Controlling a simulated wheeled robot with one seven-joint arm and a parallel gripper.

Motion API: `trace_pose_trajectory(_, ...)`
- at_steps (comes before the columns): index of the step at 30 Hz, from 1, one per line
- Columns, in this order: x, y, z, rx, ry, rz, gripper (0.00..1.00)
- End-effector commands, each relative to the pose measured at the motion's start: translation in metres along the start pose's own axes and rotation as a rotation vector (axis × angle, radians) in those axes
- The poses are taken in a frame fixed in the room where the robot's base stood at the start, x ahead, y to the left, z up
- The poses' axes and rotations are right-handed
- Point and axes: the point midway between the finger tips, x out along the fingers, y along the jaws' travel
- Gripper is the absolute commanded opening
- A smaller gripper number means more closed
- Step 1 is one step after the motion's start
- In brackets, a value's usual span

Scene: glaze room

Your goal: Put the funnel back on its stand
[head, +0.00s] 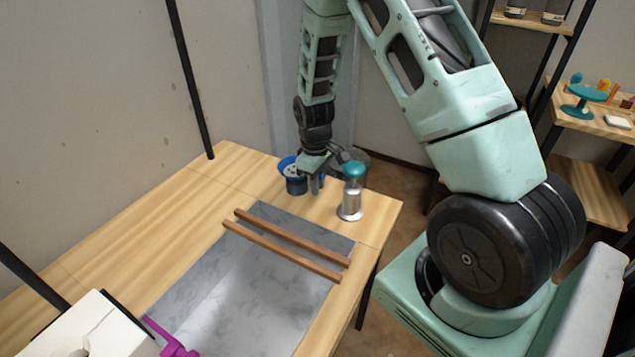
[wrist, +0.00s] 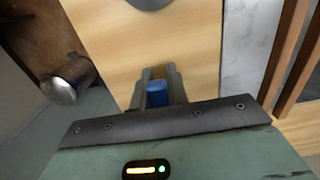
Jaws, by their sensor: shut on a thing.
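My gripper (head: 315,184) is low over the far end of the wooden table. It is shut on a small blue piece, which shows between the fingers in the wrist view (wrist: 157,95). In the head view a blue item with a wide, pale-speckled top (head: 290,167) is directly beside the fingers and partly hidden by them. I take this to be the funnel, but its full shape is not clear. A silver upright item with a teal rounded top (head: 351,205) stands right of my gripper, apart from it. I cannot tell whether this is the stand.
Two wooden rails (head: 290,246) lie across a grey marbled basin (head: 250,290) nearer me. A silver cylinder (wrist: 70,80) is beyond the table edge in the wrist view. A magenta item (head: 172,340) is at the lower left. The table's left side is clear.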

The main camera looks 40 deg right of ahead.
Motion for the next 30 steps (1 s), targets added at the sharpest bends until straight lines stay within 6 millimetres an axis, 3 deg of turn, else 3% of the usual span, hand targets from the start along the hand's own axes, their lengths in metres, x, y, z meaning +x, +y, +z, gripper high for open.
trace_pose_trajectory(7,0.000,0.000,0.000,0.000,0.000,0.000,0.00)
trace_pose_trajectory(8,0.000,0.000,0.000,0.000,0.000,0.000,0.19)
trace_pose_trajectory(9,0.000,0.000,0.000,0.000,0.000,0.000,0.30)
trace_pose_trajectory(11,0.000,0.000,0.000,0.000,0.000,0.000,0.41)
trace_pose_trajectory(22,-0.006,0.000,0.000,0.000,0.000,0.001,0.41)
trace_pose_trajectory(26,-0.025,0.001,-0.001,0.000,0.003,0.002,0.41)
trace_pose_trajectory(30,-0.056,0.001,-0.001,0.001,0.005,0.003,0.41)
